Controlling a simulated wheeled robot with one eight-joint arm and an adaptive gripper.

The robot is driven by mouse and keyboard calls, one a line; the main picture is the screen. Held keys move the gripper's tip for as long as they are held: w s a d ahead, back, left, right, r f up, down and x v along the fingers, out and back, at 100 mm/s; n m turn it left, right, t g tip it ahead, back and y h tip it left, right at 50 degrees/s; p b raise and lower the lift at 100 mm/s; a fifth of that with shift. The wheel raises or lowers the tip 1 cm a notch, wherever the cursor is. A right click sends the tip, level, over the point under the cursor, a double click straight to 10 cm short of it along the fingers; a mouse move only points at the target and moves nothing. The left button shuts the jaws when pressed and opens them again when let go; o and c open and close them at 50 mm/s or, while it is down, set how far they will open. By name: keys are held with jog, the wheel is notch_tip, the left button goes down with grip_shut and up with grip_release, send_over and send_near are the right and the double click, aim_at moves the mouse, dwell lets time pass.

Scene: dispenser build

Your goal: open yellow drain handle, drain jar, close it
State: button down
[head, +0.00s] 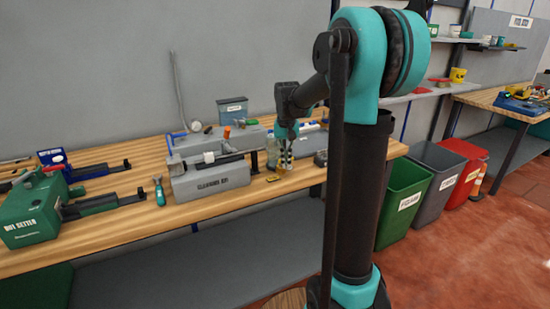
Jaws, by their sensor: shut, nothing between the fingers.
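A clear, pale jar (272,151) stands on the wooden bench beside the grey machine. My gripper (287,161) points down just right of the jar, low over the bench, with its fingers shut and nothing held. A small yellow piece (273,178) shows at the bench's front edge, below and left of the fingertips; it may be the drain handle, but it is too small to tell. I cannot tell whether my fingers touch it or the jar. The liquid level in the jar is not clear.
A grey labelled machine (210,178) stands left of the jar, with a green machine (35,213) and a teal-handled tool (159,192) farther left. A blue-grey box (232,110) stands behind. Green (403,203), grey and red bins stand on the floor at right.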

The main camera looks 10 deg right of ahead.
jog(key=shift+w+d+r, duration=0.1)
jog(key=shift+r, duration=0.05)
dwell(0.3)
notch_tip(320, 180, up, 8)
jog(key=shift+s, duration=0.2)
dwell(0.5)
jog(key=shift+f, duration=0.2)
jog(key=s+d+f+n+t, duration=0.1)
jog(key=s+f+t, duration=0.3)
jog(key=s+f, duration=1.7)
jog(key=s+n, duration=0.1)
jog(key=s, duration=0.2)
jog(key=shift+d+f, duration=0.15)
jog(key=shift+d, duration=0.1)
